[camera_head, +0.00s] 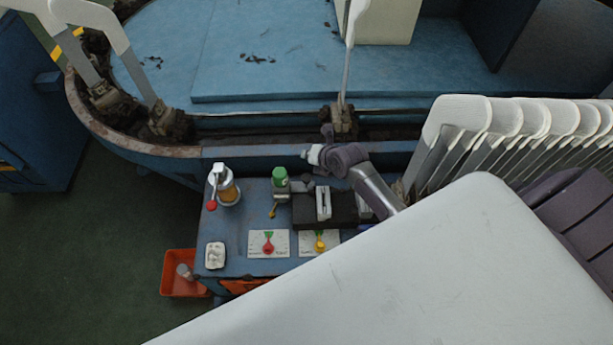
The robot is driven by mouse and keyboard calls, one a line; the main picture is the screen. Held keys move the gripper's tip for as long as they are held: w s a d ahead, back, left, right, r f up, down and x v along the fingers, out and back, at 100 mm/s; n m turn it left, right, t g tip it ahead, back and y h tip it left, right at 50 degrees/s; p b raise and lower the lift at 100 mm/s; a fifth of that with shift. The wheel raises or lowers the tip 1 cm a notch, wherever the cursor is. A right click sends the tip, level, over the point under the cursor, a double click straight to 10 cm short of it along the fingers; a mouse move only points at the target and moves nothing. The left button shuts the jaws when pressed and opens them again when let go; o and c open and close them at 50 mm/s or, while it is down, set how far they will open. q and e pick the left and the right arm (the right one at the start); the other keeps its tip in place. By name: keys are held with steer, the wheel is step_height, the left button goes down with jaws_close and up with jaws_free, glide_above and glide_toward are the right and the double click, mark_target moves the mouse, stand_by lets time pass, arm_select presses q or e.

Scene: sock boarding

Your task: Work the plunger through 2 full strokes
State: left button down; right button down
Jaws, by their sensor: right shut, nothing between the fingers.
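I cannot tell for certain which fitting on the blue bench (232,237) is the plunger. An upright fitting with a green cap (280,176) stands near the back of the bench, with a small yellow knob below it. To its left is an amber cylinder (229,192) with a pale lever ending in a red knob (211,205). My right gripper (309,184) is small and dark, just right of the green-capped fitting. It is shut and empty; I cannot tell whether it touches the fitting. My left gripper is not in view.
A pale upright piece (323,202) stands on a dark block. Two dial cards lie in front, with a red pointer (268,244) and a yellow pointer (319,243). A white switch box (215,255) sits at left. An orange tray (174,286) is below. White curved arms crowd the right.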

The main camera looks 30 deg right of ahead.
mark_target(308, 178)
steer(key=shift+f, duration=0.15)
step_height(308, 178, down, 8)
steer(key=b, duration=0.7)
steer(key=shift+f+b, duration=0.25)
steer(key=shift+b, duration=0.15)
stand_by(1.0)
steer(key=shift+f+b, duration=0.35)
steer(key=shift+f, duration=0.1)
steer(key=shift+f, duration=0.2)
